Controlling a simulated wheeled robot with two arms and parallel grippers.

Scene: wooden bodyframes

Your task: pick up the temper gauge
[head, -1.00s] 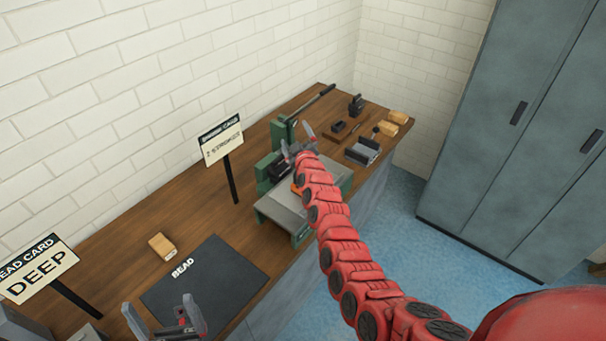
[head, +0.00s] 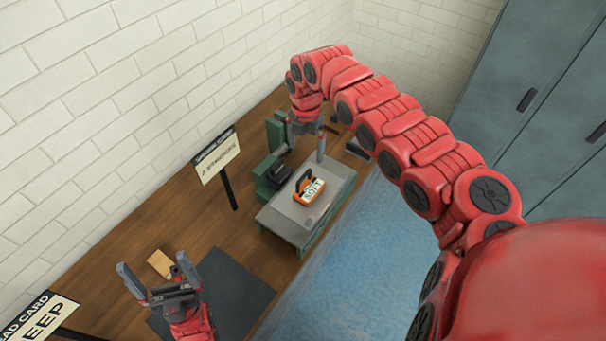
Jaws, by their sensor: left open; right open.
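An orange-framed device with a white lettered face (head: 309,192), which looks like the temper gauge, lies on the grey plate (head: 285,221) of a green bench machine (head: 268,172). Its lettering looks like "SOFT" but is small. My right gripper (head: 305,152) points down above and behind the device, fingers apart and empty. It does not appear to touch the device. My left gripper (head: 156,264) is open and empty over the bench at the lower left, near the dark mat (head: 238,288).
A tan block (head: 161,263) lies behind my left gripper. A sign on a post (head: 217,157) stands left of the machine, and another card (head: 38,318) is at the lower left. Grey cabinets (head: 530,90) stand at the right. My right arm hides much of the bench's far end.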

